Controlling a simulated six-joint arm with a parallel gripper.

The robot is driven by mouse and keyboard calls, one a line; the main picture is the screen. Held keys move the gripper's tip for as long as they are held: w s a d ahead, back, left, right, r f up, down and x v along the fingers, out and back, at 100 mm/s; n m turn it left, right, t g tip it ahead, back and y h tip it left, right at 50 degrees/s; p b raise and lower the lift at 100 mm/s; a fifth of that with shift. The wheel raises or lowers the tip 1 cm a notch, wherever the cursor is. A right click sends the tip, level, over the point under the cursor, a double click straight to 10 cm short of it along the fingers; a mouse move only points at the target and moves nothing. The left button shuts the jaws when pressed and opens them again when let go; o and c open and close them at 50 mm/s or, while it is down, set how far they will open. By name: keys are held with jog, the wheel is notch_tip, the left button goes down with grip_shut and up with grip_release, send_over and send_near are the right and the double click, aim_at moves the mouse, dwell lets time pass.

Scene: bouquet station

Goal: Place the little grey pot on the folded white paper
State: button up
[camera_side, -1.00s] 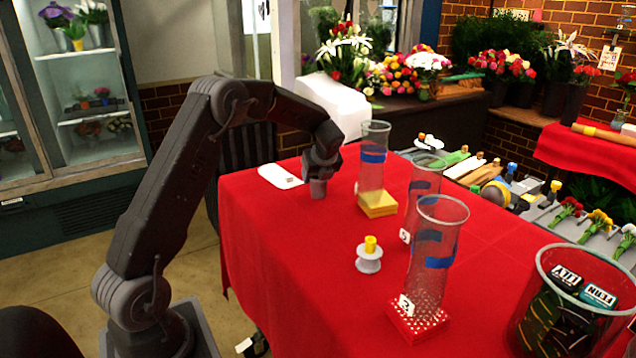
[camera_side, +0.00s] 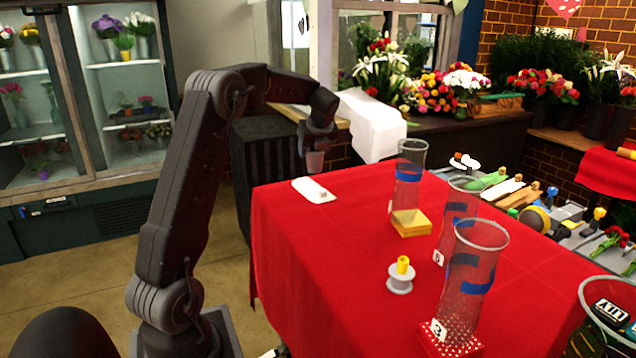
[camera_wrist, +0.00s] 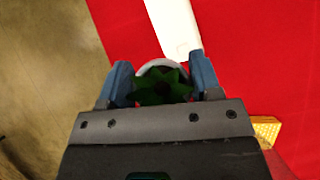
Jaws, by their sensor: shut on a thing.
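The little grey pot (camera_side: 315,161) is held upright in my gripper (camera_side: 317,146), which is shut on it, in the side view. It hangs clear above the table, behind and over the far part of the folded white paper (camera_side: 311,188) as the picture shows it. The paper lies flat at the table's far left, with a small grey mark on it. In the wrist view, my gripper (camera_wrist: 160,74) has the pot's pale rim (camera_wrist: 158,64) and green spiky leaves between its blue fingers. The paper (camera_wrist: 175,26) lies just beyond the pot.
Clear vases stand to the right, one on a yellow block (camera_side: 411,222) and one on a red dotted base (camera_side: 450,340). A spool with a yellow top (camera_side: 401,277) is near the table's middle. The red cloth (camera_side: 300,235) around the paper is free.

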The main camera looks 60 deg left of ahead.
jog(key=s+a+r+n, duration=0.1)
jog(key=s+a, duration=0.7)
jog(key=s, duration=0.3)
send_over(307, 194)
jog(key=shift+g, duration=0.3)
jog(key=shift+s+f, duration=0.1)
jog(key=shift+f, duration=5.4)
jog(key=shift+f, duration=0.15)
jog(key=o, duration=1.1)
jog(key=shift+o, duration=0.2)
